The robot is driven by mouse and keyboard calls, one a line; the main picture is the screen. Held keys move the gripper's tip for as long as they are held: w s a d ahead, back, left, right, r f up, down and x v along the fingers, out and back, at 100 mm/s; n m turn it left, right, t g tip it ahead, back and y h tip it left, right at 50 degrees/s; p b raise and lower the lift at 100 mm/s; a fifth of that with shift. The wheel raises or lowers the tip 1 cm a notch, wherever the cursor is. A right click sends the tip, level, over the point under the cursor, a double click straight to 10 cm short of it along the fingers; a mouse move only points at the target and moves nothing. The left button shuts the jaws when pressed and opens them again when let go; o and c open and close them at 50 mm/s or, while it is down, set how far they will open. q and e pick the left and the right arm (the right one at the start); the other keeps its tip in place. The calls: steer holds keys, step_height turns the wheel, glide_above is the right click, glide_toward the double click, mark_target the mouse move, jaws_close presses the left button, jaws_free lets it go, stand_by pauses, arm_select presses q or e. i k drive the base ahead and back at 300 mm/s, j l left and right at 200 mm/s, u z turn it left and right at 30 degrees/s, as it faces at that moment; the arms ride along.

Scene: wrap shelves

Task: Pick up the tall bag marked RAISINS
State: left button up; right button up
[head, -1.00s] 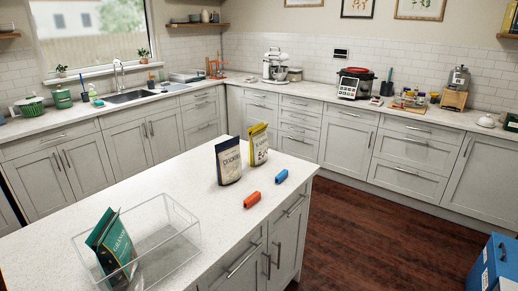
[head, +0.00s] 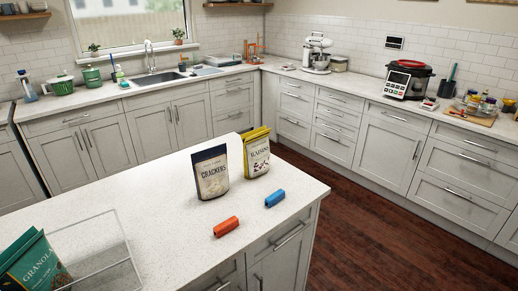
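The tall RAISINS bag (head: 257,153), white with a yellow top, stands upright on the island counter (head: 150,204) near its far right corner. It is just right of and slightly behind the dark blue CRACKERS bag (head: 210,173), which also stands upright. The front of the RAISINS bag faces me, and its left edge is close to the CRACKERS bag; I cannot tell if they touch. Neither of my grippers shows in the head view.
An orange clip (head: 226,227) and a blue clip (head: 275,198) lie in front of the bags. A clear bin (head: 127,262) holds a green GRANOLA bag (head: 32,265) at the lower left. Wooden floor (head: 400,232) is free right of the island.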

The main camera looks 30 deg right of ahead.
mark_target(256, 154)
steer(key=l+u, duration=0.3)
steer(key=l, duration=0.55)
steer(key=l+u, duration=0.25)
steer(key=l, duration=0.65)
steer(key=l+u, duration=0.3)
steer(key=l, duration=0.55)
